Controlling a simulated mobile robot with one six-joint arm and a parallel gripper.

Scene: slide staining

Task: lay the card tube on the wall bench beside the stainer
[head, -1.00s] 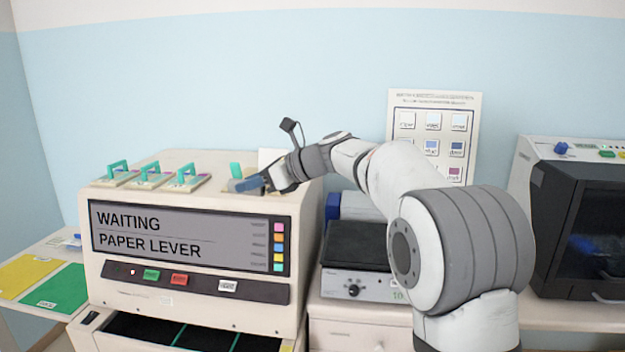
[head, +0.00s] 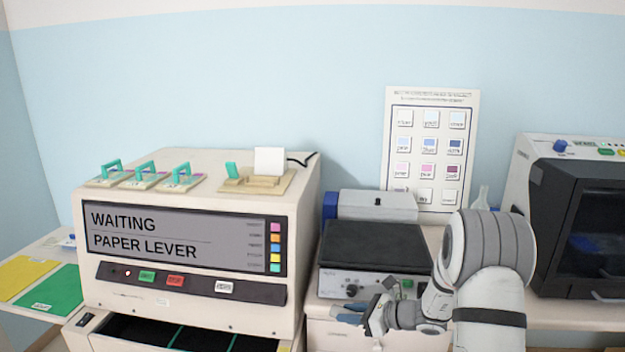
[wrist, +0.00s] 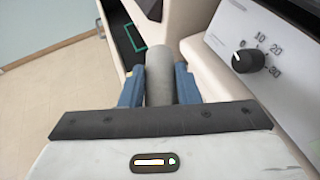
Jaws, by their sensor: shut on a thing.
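My gripper (head: 352,313) is low in front of the hot plate, just right of the stainer (head: 305,235). In the wrist view its blue fingers (wrist: 158,88) are shut on a plain grey tube, the card tube (wrist: 159,70), which points away from the wrist between them. The tube is not clearly visible in the head view. The stainer's screen reads "WAITING PAPER LEVER". The wall bench (head: 565,312) runs along the wall to the right of the stainer; much of its near part is hidden by my arm.
A dark-fronted cabinet (head: 585,235) stands at the right. The stainer's front drawer (head: 205,337) is open. Teal-handled racks and a wooden holder (head: 258,181) sit on its top.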

